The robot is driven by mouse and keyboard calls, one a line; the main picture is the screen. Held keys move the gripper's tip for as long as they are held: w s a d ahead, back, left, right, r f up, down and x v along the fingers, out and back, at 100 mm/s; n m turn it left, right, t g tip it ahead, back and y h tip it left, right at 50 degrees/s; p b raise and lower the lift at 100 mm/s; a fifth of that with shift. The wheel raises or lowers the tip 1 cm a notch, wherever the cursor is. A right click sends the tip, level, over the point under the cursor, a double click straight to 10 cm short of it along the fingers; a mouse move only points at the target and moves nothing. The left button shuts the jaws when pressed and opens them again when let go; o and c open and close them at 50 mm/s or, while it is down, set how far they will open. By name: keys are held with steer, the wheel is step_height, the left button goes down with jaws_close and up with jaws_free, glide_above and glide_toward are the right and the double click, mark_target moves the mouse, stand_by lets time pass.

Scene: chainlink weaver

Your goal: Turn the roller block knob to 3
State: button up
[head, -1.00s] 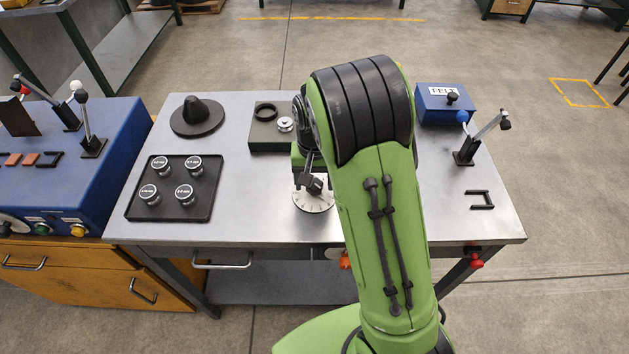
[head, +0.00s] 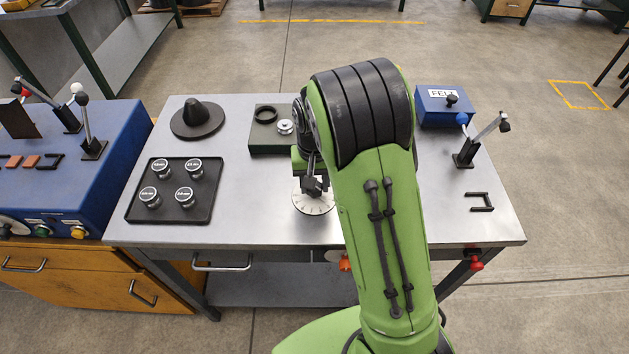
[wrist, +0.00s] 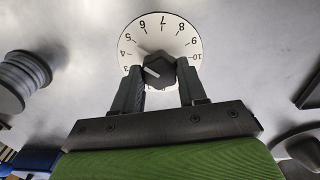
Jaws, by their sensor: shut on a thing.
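The knob (wrist: 158,71) is dark and many-sided, with a white line on its top. It sits in the middle of a round white dial (wrist: 163,27), whose numbers appear upside down in the wrist view. The dial also shows on the table in the head view (head: 313,205). The white line points left, roughly toward 3 or 4; I cannot tell which exactly. My gripper (wrist: 159,74) is shut on the knob, one finger on each side. The fingers hide the dial's lowest numbers. My gripper shows small in the head view (head: 315,187), above the dial.
A dark green block (head: 268,140) with a ring and a metal piece stands behind the dial. A black tray (head: 168,207) with several silver-topped weights lies left. A blue box (head: 437,112) and a lever (head: 482,140) stand right. The tabletop between tray and dial is clear.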

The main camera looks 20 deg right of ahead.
steer(key=n, duration=0.5)
steer(key=shift+n, duration=2.2)
steer(key=o, duration=1.1)
steer(key=shift+c, duration=0.2)
step_height(320, 180, up, 16)
steer(key=p, duration=0.3)
